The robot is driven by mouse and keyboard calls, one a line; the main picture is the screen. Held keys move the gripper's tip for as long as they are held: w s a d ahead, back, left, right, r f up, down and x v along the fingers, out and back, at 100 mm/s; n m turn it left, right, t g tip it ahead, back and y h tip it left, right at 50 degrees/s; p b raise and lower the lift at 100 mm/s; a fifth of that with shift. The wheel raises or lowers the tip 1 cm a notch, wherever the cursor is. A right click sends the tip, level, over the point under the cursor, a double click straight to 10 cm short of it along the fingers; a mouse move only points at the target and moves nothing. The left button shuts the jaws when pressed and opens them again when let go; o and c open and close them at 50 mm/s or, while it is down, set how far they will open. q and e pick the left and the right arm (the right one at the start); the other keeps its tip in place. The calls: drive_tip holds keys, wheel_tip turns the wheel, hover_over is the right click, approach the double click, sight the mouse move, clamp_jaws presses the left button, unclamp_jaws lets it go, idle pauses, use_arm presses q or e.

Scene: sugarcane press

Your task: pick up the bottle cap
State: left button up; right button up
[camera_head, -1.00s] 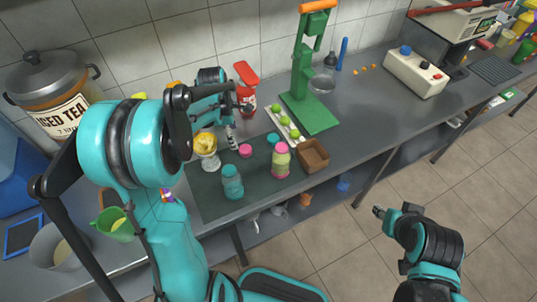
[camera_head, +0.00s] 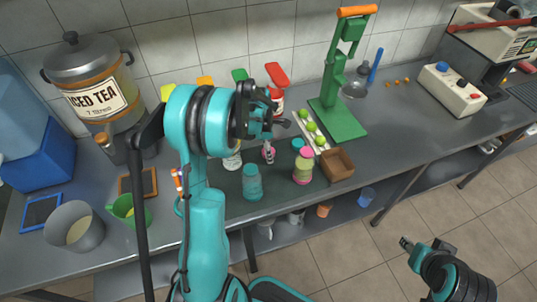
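A pink bottle cap (camera_head: 268,156) lies on the dark mat on the counter, partly covered by my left gripper. My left gripper (camera_head: 268,150) points down right at this cap; its fingers are too small and overlapped to tell whether they are open or shut on it. A teal cap (camera_head: 297,144) lies to the right of it.
A green press (camera_head: 340,118) stands behind, with a white tray of limes (camera_head: 312,132) beside it. A brown wooden box (camera_head: 337,165) sits right of the bottles. A red-topped jar (camera_head: 277,78) is at the back. An iced tea dispenser (camera_head: 95,88) stands at the left.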

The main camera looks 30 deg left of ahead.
use_arm(q)
drive_tip(key=c, duration=0.9)
use_arm(e)
drive_tip(key=shift+r, duration=0.1)
